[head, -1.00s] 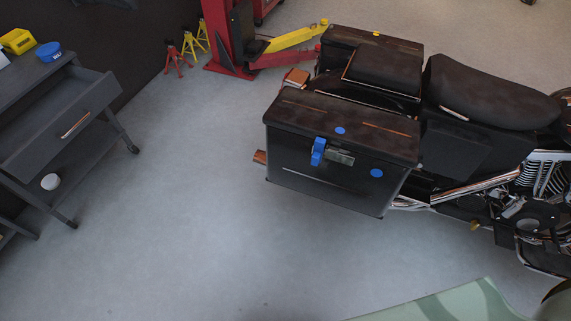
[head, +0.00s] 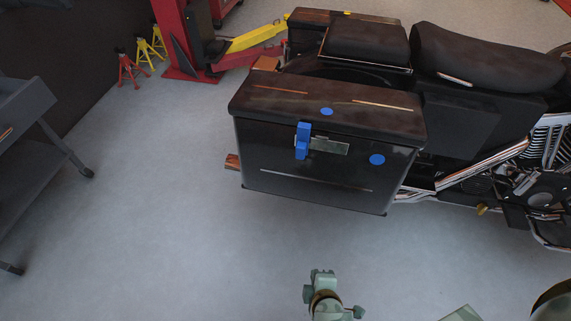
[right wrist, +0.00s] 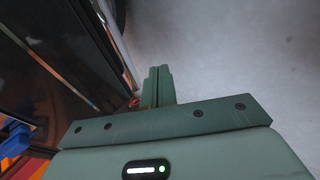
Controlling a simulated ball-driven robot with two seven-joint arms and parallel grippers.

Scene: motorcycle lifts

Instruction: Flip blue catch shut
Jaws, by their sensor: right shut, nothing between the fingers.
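The blue catch (head: 303,141) stands upright on the front face of the black side case (head: 310,170), next to a metal plate. Its upper end is near the lid's edge; I cannot tell whether it is latched. The case's lid (head: 325,100) lies down on the box. My right gripper (head: 322,274) is below and in front of the case in the head view, apart from the catch. In the right wrist view its fingers (right wrist: 160,86) are together and empty. A blue piece (right wrist: 14,138), probably the catch, shows at that view's left edge. My left gripper is not in view.
The black motorcycle (head: 480,60) extends right, with chrome pipes and engine. A second case (head: 340,17) is on its far side. A grey cart (head: 30,120) stands left. A red and yellow lift (head: 180,40) and jack stands are behind. The floor in front is clear.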

